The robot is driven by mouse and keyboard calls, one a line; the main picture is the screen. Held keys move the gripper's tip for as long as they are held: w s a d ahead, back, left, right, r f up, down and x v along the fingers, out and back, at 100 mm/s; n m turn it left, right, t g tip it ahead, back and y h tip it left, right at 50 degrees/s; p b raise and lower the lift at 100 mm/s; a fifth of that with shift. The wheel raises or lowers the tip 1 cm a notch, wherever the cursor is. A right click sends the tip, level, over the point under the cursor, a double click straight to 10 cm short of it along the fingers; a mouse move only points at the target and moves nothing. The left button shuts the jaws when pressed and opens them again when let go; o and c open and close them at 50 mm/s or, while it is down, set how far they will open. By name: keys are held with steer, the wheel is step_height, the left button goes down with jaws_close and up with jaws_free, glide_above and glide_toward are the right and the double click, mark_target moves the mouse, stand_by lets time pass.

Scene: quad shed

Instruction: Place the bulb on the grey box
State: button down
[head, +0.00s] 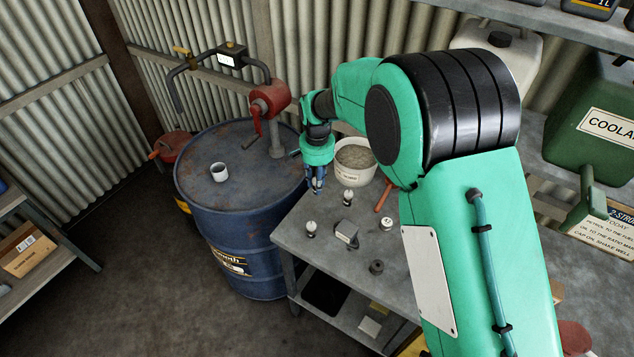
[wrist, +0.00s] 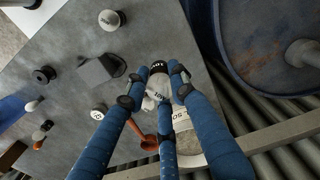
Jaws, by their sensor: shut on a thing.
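The grey box (head: 346,234) is small and stands on the metal table among other small items; it also shows in the wrist view (wrist: 101,68). My gripper (head: 317,189) hangs above the table's back corner, near the drum, up and left of the box in the head view. In the wrist view its blue fingers (wrist: 158,84) are closed together around a pale thing with a dark end, which I take to be the bulb (wrist: 150,101). The fingers hide most of it, and the head view hardly shows it. The box's top looks clear.
White-topped small items stand left of the box (head: 311,229) and behind it (head: 348,196). A round white-topped piece (head: 386,223) and a dark knob (head: 376,267) are nearby. A white bucket (head: 354,157) stands behind. A blue drum (head: 240,165) with a cup (head: 219,172) is left.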

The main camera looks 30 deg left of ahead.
steer(key=shift+d, duration=0.1)
steer(key=s+d+m, duration=0.2)
steer(key=s+d, duration=0.6)
steer(key=d, duration=0.4)
steer(key=s+d+m+p, duration=0.1)
steer(key=s+d+m, duration=0.2)
steer(key=s+d, duration=0.5)
steer(key=shift+d, duration=2.05)
steer(key=shift+a, duration=0.1)
glide_above(347, 227)
steer(key=shift+f, duration=0.75)
steer(key=shift+f, duration=0.1)
steer(key=shift+f, duration=1.65)
